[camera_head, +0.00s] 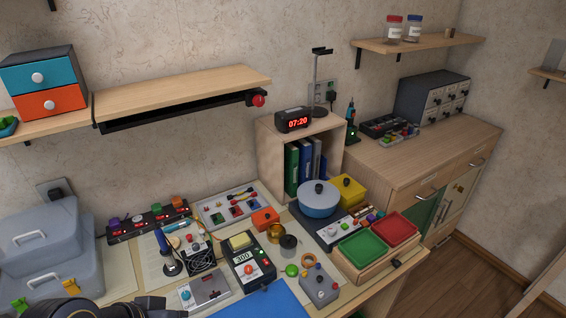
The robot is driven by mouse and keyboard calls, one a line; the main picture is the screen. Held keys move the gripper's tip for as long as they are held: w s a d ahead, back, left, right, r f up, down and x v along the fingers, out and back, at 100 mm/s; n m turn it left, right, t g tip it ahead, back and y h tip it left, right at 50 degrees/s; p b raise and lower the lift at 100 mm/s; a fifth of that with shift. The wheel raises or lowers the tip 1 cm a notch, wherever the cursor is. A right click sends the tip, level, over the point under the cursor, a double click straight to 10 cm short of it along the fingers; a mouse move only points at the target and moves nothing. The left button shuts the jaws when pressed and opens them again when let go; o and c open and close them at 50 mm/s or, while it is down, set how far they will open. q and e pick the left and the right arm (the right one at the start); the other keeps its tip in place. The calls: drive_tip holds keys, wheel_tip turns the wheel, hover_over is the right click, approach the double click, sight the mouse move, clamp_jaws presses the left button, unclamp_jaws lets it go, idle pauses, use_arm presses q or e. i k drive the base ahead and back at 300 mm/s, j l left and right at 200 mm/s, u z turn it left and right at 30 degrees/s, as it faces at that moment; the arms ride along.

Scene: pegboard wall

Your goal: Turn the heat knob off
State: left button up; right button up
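A dark control unit (250,261) with a display reading about 300 stands on the desk, with a yellow block on its back part. A red knob (251,269) sits on its front face; its label is too small to read. A hot plate (320,238) under a blue pot (318,200) also has a pale knob (331,232), so I cannot tell from labels which is the heat knob. My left gripper (142,305) shows dark at the bottom left edge, partly cut off, left of the control unit and apart from it. Its fingers are unclear. My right gripper is out of view.
A soldering iron stand (167,258) and a small fan (201,258) stand left of the unit. A grey metal box (207,291) lies in front, beside a blue mat (262,304). A grey button box (319,288) stands to the right. The desk is crowded.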

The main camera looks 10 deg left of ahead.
sight(249, 270)
drive_tip(key=l+u, duration=0.15)
drive_tip(key=u, duration=0.6)
